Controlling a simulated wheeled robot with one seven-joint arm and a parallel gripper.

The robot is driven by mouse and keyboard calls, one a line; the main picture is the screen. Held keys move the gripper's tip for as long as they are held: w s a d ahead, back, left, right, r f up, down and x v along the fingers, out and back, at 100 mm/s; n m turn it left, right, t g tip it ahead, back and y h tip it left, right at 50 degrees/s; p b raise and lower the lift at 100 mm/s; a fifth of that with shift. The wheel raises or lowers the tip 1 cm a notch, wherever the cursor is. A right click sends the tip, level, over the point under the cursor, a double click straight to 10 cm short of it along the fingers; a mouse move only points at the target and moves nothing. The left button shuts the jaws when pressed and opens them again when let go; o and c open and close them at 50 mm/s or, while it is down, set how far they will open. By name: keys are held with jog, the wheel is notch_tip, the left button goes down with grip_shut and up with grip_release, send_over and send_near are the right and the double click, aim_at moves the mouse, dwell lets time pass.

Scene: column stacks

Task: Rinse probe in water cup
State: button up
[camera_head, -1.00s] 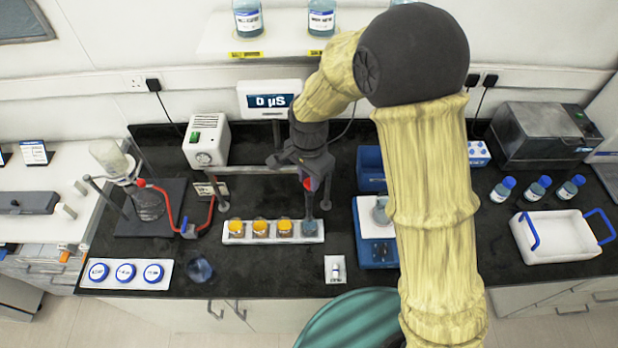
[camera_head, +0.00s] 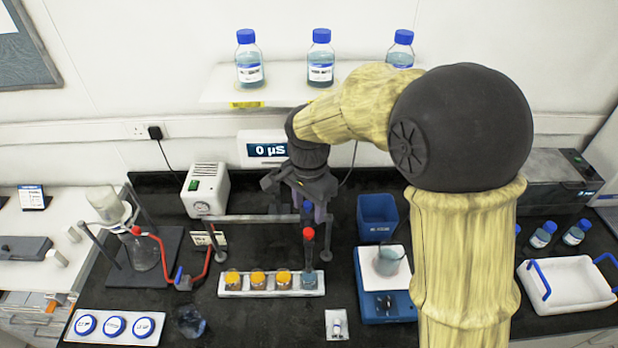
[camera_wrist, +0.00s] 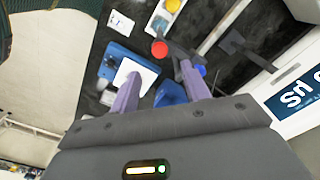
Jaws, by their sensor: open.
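The probe (camera_head: 309,234), with a red top and a dark shaft, stands upright with its lower end at the water cup (camera_head: 309,280). This bluish cup is the rightmost in a white rack (camera_head: 231,293), beside three orange-topped cups. I cannot tell how deep the tip sits. My gripper (camera_head: 311,212) is open and empty, above and behind the red top. In the wrist view, my gripper (camera_wrist: 160,90) shows two purple fingers apart, with the probe's red top (camera_wrist: 159,48) beyond their tips and nothing between them. The meter (camera_head: 267,150) reads 0 µS.
A blue scale (camera_head: 388,307) with a beaker (camera_head: 388,261) and a blue bin (camera_head: 377,217) stand right of the rack. A metal stand bar (camera_head: 245,218) runs behind it. A glass flask setup (camera_head: 143,250) is at left. A white tray (camera_head: 570,284) is at far right.

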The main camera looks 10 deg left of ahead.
notch_tip(320, 180, up, 10)
jog(key=b, duration=0.2)
dwell(0.4)
jog(key=d+f+n+t+b, duration=0.1)
jog(key=d+f+n+b, duration=0.2)
jog(key=d+f, duration=0.95)
jog(key=s+d+f+n+b, duration=0.1)
jog(key=s+d+f, duration=0.2)
jog(key=d, duration=0.3)
jog(key=s+d+f+n+t+b, duration=0.1)
jog(key=s+d+f+n, duration=0.1)
jog(key=s+d+f, duration=0.2)
jog(key=s+d, duration=0.1)
jog(key=d, duration=0.2)
jog(key=shift+f+t, duration=0.25)
jog(key=shift+t, duration=0.05)
jog(key=shift+s+d, duration=0.1)
